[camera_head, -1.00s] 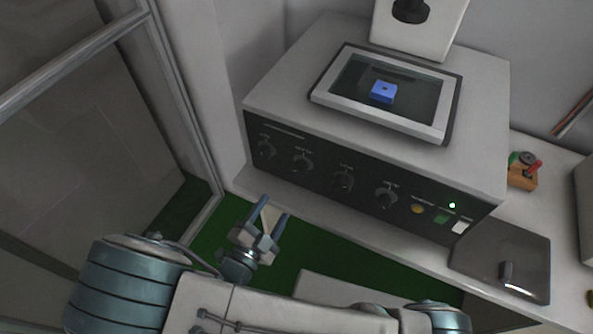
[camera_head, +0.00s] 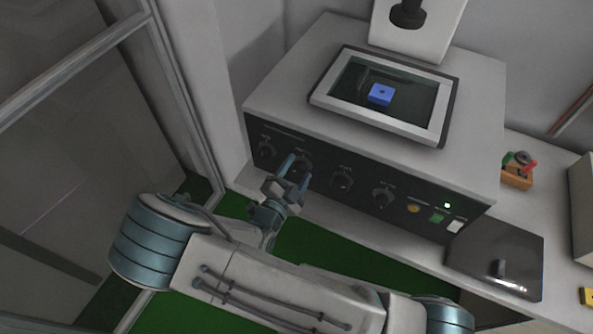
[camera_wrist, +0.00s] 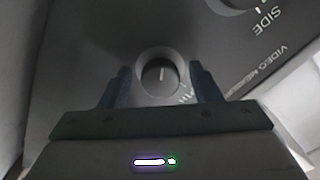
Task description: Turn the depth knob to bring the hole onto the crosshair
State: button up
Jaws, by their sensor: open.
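The front panel of a grey measuring machine carries several round dark knobs in a row. My gripper (camera_head: 297,171) is open in front of the second knob from the left (camera_head: 303,162), partly covering it. In the wrist view this knob (camera_wrist: 160,74) shows between the two spread fingers, with a white pointer line. Its label is partly hidden by a finger; I read only its end, "TH". A blue block (camera_head: 380,95) with a small dark hole lies under the machine's window. I cannot make out a crosshair.
Other knobs sit at the left (camera_head: 266,149) and right (camera_head: 343,178), then a yellow button (camera_head: 413,208) and a green button (camera_head: 436,217). A column with a dark lens (camera_head: 408,13) stands behind the window. A glass door frame (camera_head: 172,90) is at the left.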

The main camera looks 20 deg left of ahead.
jog(key=c, duration=1)
jog(key=shift+m, duration=0.3)
